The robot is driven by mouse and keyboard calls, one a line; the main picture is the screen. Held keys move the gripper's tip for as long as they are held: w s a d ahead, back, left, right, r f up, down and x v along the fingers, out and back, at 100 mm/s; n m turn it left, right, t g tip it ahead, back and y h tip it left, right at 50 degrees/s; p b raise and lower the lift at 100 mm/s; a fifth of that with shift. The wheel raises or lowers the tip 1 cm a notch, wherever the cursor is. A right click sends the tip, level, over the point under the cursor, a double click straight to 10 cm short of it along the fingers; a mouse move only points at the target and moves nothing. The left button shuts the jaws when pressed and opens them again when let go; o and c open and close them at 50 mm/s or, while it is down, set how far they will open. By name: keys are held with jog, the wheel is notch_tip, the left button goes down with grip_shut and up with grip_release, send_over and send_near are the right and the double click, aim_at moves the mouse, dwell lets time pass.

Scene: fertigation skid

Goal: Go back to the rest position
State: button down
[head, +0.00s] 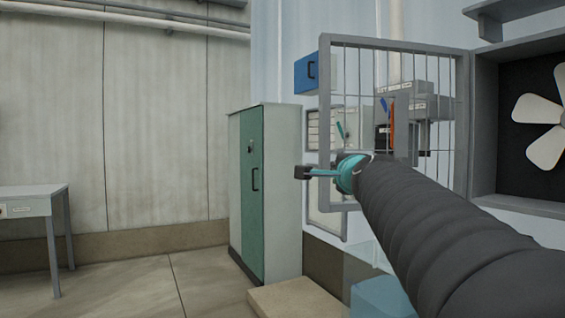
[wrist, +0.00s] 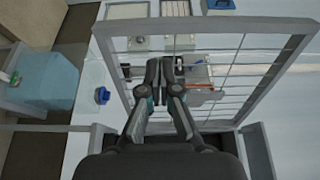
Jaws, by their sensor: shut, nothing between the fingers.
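My gripper (head: 305,172) is at the end of my dark, ribbed arm, which reaches in from the lower right in the head view. It points left, in front of the lower left part of a grey wire-mesh door (head: 324,110). In the wrist view my gripper (wrist: 160,70) has its fingers together with nothing between them. There the mesh door (wrist: 215,28) shows behind and beside the fingers. Whether my gripper touches the mesh cannot be told. My arm hides part of the wall and floor.
The mesh door stands swung open from a fan housing (head: 485,125) with a white-bladed fan (head: 543,112). A green cabinet (head: 265,190), a blue box (head: 306,74) and a pale low block (head: 297,298) are near. A table (head: 33,192) stands far left. Floor (head: 130,285) between is clear.

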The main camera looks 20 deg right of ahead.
jog(key=s+a+f+n+g+y, duration=0.1)
jog(key=s+a+f+n+g, duration=0.2)
jog(key=f, duration=0.4)
jog(key=s+a+f+n+g+y, duration=0.1)
jog(key=a+f+n+y, duration=0.1)
jog(key=f+n, duration=0.3)
jog(key=s+a+f+n+g+y, duration=0.1)
jog(key=s+a+f+n+g, duration=0.15)
jog(key=f, duration=0.55)
jog(key=s+a+f+n+g, duration=0.2)
jog(key=s+a+f+n, duration=0.3)
jog(key=s+f, duration=0.4)
jog(key=s+a+f+n+g, duration=0.3)
jog(key=s+a+f+n, duration=0.2)
jog(key=s+f, duration=0.4)
jog(key=shift+s+f+y, duration=0.25)
jog(key=shift+s+y, duration=0.05)
jog(key=shift+s, duration=0.1)
jog(key=shift+a+n, duration=0.25)
jog(key=shift+n, duration=0.1)
